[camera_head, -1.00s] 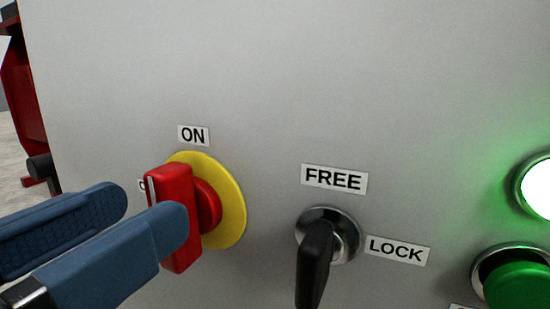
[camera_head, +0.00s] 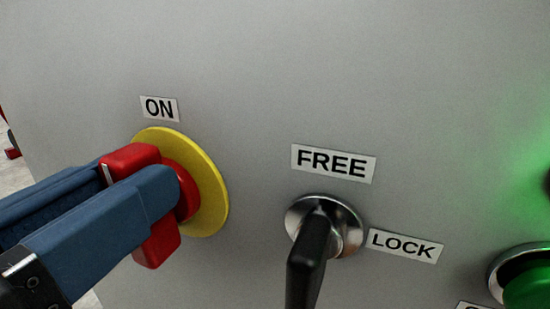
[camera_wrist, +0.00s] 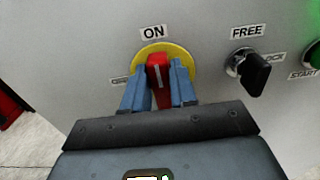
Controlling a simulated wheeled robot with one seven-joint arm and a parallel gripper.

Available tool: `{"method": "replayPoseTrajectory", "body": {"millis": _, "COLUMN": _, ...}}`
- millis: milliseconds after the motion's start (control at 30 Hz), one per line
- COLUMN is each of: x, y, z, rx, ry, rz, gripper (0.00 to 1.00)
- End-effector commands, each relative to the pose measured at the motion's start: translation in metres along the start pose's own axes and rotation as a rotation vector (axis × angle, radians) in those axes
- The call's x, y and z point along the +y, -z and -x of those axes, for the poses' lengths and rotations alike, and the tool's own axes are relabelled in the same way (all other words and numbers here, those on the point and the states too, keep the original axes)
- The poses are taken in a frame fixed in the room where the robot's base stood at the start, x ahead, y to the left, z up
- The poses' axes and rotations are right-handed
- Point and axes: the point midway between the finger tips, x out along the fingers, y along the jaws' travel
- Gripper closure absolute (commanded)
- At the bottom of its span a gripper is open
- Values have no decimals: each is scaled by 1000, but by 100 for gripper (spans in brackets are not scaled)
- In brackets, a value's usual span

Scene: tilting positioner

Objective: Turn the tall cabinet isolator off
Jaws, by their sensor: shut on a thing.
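The isolator is a red handle (camera_head: 157,247) on a yellow round plate (camera_head: 212,195), on the grey cabinet front (camera_head: 400,80). An ON label (camera_head: 160,108) sits above it. In the wrist view the red handle (camera_wrist: 158,72) stands upright, its white mark toward ON, with a partly hidden label at the plate's left. My gripper (camera_wrist: 158,85) has one blue finger on each side of the handle and is shut on it. In the head view the near finger (camera_head: 150,195) covers part of the handle, and the far finger is mostly hidden behind it.
Right of the isolator is a black lever switch (camera_head: 308,255) with FREE (camera_head: 333,163) and LOCK (camera_head: 404,245) labels. A green button (camera_head: 528,290) is at the lower right. A red object (camera_wrist: 10,103) stands left of the cabinet in the wrist view.

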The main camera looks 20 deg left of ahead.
Motion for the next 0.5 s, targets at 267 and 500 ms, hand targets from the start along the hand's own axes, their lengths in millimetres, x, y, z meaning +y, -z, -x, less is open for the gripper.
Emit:
{"method": "replayPoseTrajectory", "body": {"millis": 267, "x": 0, "y": 0, "z": -1, "rx": 0, "ry": 0, "rz": 0, "gripper": 100}}
{"method": "replayPoseTrajectory", "body": {"millis": 500, "x": 1, "y": 1, "z": -1, "rx": -1, "ry": 1, "rz": 38, "gripper": 100}}
